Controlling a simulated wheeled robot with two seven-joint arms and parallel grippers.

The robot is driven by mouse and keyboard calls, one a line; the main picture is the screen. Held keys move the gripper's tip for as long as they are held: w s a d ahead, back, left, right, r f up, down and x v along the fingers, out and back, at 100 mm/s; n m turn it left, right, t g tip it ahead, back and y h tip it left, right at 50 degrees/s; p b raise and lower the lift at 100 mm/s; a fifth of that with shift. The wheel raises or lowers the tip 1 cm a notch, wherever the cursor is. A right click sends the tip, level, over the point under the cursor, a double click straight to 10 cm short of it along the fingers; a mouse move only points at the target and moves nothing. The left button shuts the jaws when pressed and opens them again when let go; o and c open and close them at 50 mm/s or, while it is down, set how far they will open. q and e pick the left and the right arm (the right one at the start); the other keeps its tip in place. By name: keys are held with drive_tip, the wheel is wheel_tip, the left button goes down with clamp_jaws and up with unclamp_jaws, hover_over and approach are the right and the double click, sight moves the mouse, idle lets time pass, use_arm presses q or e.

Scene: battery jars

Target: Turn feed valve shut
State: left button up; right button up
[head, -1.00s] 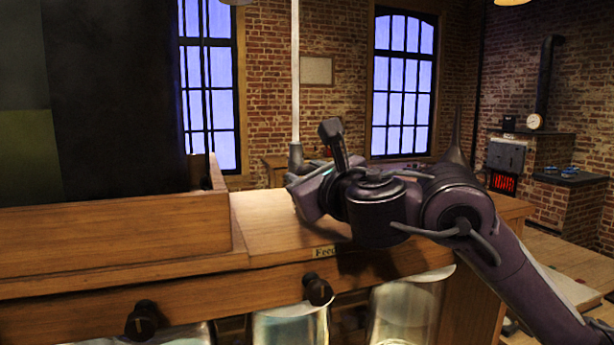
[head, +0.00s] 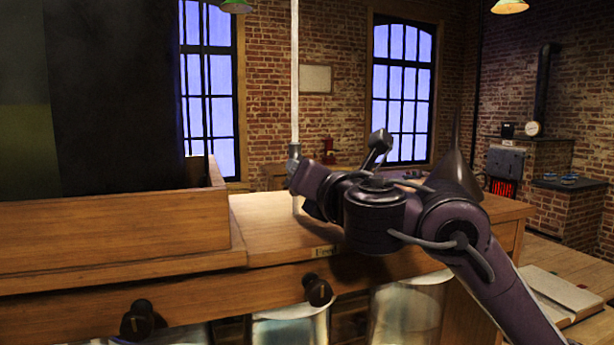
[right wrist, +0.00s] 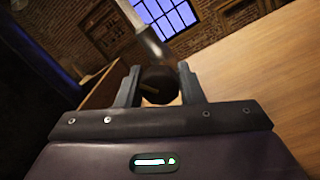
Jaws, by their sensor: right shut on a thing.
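The feed valve is a grey fitting (head: 295,151) at the lower part of a pale vertical pipe (head: 294,80) above the wooden bench. In the right wrist view, its dark round knob (right wrist: 158,86) with a light slanting line sits between both fingers. My right gripper (right wrist: 159,72) is shut on this knob. In the head view, my right gripper (head: 302,180) is at the pipe just below the fitting, and the wrist hides most of the fingers and the knob. A small Feed label (head: 325,251) is on the bench edge below. My left gripper is not in view.
The wooden bench (head: 270,220) has a raised wooden box wall (head: 110,230) at left. Two dark knobs (head: 318,290) (head: 140,320) stick out of its front, with glass jars (head: 405,310) beneath. A lit stove (head: 503,170) stands far off at right.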

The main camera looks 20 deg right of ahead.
drive_tip(key=m+h, duration=0.1)
drive_tip(key=m, duration=0.6)
drive_tip(key=shift+f, duration=0.1)
drive_tip(key=shift+m+p, duration=0.3)
idle(0.3)
drive_tip(key=o, duration=1)
drive_tip(key=shift+s+d, duration=0.1)
drive_tip(key=s+p, duration=0.3)
drive_tip(key=s, duration=0.3)
drive_tip(key=shift+s, duration=0.25)
drive_tip(key=shift+s+d+f+p, duration=0.1)
drive_tip(key=shift+s+f+p, duration=0.25)
drive_tip(key=shift+s, duration=0.3)
